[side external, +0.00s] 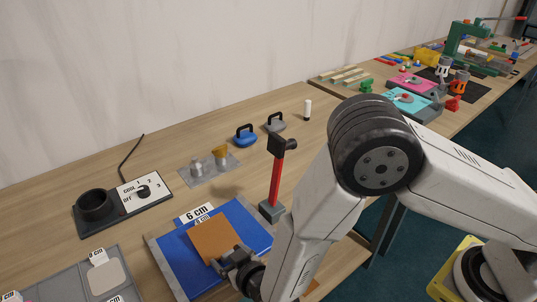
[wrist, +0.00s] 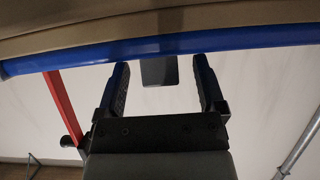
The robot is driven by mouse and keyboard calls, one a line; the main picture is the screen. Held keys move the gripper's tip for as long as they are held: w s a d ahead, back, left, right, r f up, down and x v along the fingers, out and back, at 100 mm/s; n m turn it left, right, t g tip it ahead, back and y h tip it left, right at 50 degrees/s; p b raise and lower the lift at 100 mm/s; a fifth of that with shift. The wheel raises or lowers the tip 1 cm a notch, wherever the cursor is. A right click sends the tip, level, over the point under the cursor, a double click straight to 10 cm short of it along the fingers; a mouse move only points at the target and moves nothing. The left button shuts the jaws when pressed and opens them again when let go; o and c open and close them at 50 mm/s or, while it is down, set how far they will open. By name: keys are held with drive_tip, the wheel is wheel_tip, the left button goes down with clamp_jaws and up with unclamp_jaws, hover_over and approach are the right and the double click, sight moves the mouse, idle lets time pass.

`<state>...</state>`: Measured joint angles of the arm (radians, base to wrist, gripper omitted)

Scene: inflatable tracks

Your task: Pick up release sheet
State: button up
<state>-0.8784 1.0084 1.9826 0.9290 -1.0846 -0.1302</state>
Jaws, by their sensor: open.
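A brown square sheet (side external: 213,241), which I take to be the release sheet, lies on a blue board (side external: 180,262). My gripper (side external: 237,262) is at the sheet's lower right edge, low over the board; whether it touches the sheet cannot be told. In the wrist view, my gripper (wrist: 160,80) has its fingers apart. A small dark grey tab (wrist: 160,66) shows between them, not clearly identifiable. The blue band (wrist: 180,45) beyond the fingertips looks like the board's edge. The brown sheet is not clearly made out in the wrist view.
A red-handled hammer-like tool (side external: 277,180) stands upright in a grey base just behind the board. A "6 cm" label (side external: 196,213) is at the board's back edge. A dial box with a black cup (side external: 95,207) and a grey tray (side external: 78,278) are to the left.

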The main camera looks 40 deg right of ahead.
clamp_jaws()
drive_tip(key=shift+r, duration=0.1)
drive_tip(key=shift+r, duration=1)
drive_tip(key=s+d+r, duration=0.6)
drive_tip(key=s+r, duration=0.4)
drive_tip(key=s, duration=0.2)
drive_tip(key=shift+s+d+r, duration=0.15)
drive_tip(key=shift+d+r, duration=0.25)
